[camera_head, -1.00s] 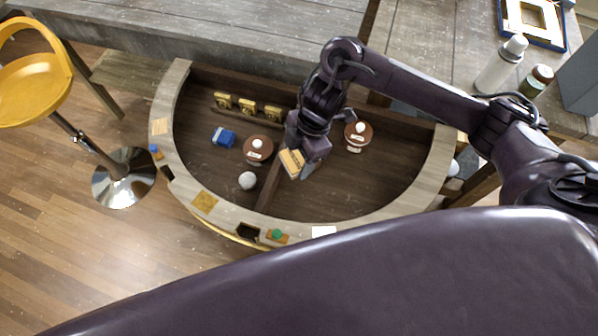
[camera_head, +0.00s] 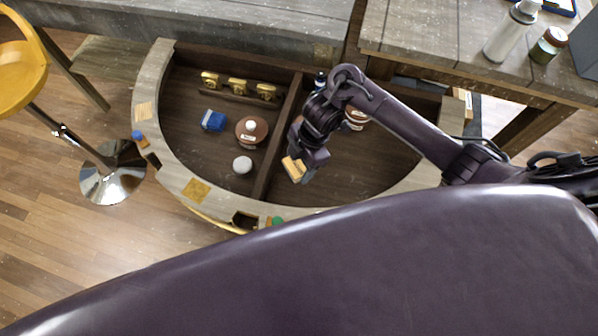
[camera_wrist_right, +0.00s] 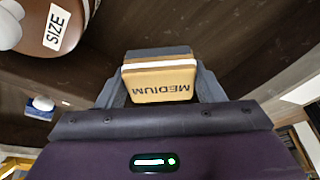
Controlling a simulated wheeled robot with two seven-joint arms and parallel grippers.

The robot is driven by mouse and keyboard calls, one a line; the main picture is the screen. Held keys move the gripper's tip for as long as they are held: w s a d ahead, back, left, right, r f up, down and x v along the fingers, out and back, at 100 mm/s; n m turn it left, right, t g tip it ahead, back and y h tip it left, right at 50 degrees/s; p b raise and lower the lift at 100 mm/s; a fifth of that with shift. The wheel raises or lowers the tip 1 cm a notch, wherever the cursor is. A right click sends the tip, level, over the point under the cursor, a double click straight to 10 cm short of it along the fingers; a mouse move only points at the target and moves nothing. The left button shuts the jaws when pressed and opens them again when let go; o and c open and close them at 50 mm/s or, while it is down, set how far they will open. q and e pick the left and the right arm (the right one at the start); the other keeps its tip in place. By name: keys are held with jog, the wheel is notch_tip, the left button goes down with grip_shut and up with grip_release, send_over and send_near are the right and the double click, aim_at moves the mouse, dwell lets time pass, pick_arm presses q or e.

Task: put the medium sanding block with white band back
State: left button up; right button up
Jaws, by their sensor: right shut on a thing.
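The medium sanding block (camera_head: 294,168) is tan. In the right wrist view the block (camera_wrist_right: 160,84) reads "MEDIUM", upside down, with a white band and a brown layer beyond it. My right gripper (camera_head: 303,168) is shut on it, with a finger on each side in the wrist view (camera_wrist_right: 160,88). The gripper is over the half-round console (camera_head: 345,180), just right of its divider (camera_head: 278,140). Whether the block touches the console floor, I cannot tell. My left gripper is not in view.
Left of the divider are a blue block (camera_head: 213,120), a brown round pot with a white knob (camera_head: 251,131), a white ball (camera_head: 242,164) and a rack of gold pieces (camera_head: 238,86). Another brown pot (camera_head: 356,118) is partly behind my arm. A spray bottle (camera_head: 510,32) stands on the back-right table.

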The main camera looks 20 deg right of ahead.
aim_at(299, 171)
notch_tip(299, 171, down, 4)
jog(key=shift+f+b, duration=0.1)
jog(key=shift+b, duration=0.3)
jog(key=shift+f, duration=0.1)
jog(key=shift+f, duration=0.2)
jog(key=o, duration=0.9)
jog(key=shift+o, duration=0.2)
jog(key=shift+r, duration=0.1)
